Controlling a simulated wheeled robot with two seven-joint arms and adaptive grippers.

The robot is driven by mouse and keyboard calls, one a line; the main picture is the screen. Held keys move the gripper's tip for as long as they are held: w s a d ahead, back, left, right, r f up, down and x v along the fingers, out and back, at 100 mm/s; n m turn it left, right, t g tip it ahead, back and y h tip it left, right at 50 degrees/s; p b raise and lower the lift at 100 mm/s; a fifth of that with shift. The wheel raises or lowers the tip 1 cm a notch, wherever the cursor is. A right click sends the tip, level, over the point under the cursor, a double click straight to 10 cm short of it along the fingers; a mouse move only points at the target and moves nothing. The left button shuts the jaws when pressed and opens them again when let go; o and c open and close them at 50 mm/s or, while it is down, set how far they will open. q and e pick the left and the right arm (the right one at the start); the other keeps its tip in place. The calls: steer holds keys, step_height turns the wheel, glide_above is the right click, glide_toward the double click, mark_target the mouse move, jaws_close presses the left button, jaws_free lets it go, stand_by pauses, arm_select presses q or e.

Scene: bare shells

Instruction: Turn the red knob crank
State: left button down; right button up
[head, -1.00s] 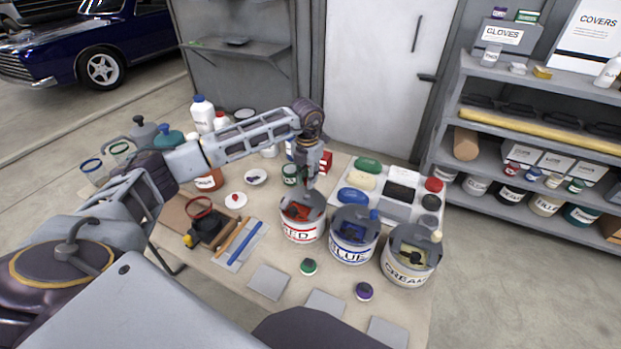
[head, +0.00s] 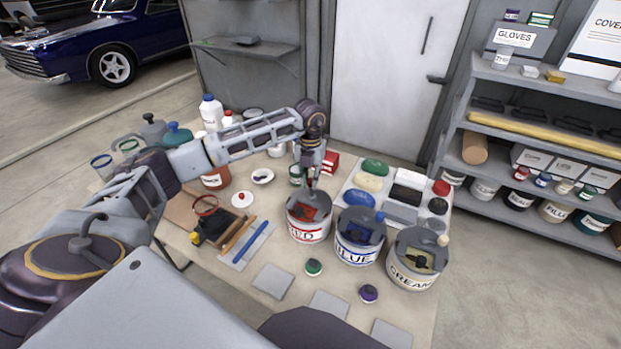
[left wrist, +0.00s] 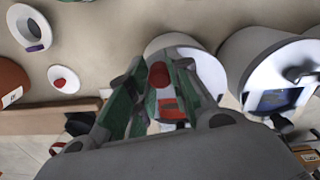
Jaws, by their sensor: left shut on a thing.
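The can labelled RED (head: 309,234) stands on the table with a grey lid and a red patch showing in its opening. The red knob (left wrist: 159,76) of its crank shows in the left wrist view between the fingers. My left gripper (head: 312,184) comes down from above at the back of the can and is shut on the red knob; in the head view it hides the knob. The rest of the crank is mostly hidden by the fingers. My right gripper is not in view.
The BLUE can (head: 357,252) and the CREAM can (head: 412,271) stand close to the right, each with its own crank knob. Paint brushes and a tray lie to the left. Sponges sit on a white tray (head: 354,200) behind. Grey squares lie in front.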

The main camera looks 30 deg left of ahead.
mark_target(310, 179)
arm_select(q)
steer(key=c, duration=1.7)
jaws_free()
steer(key=shift+r, duration=0.1)
steer(key=shift+o, duration=2.1)
steer(key=shift+r, duration=0.6)
step_height(310, 179, up, 11)
steer(key=shift+f, duration=0.15)
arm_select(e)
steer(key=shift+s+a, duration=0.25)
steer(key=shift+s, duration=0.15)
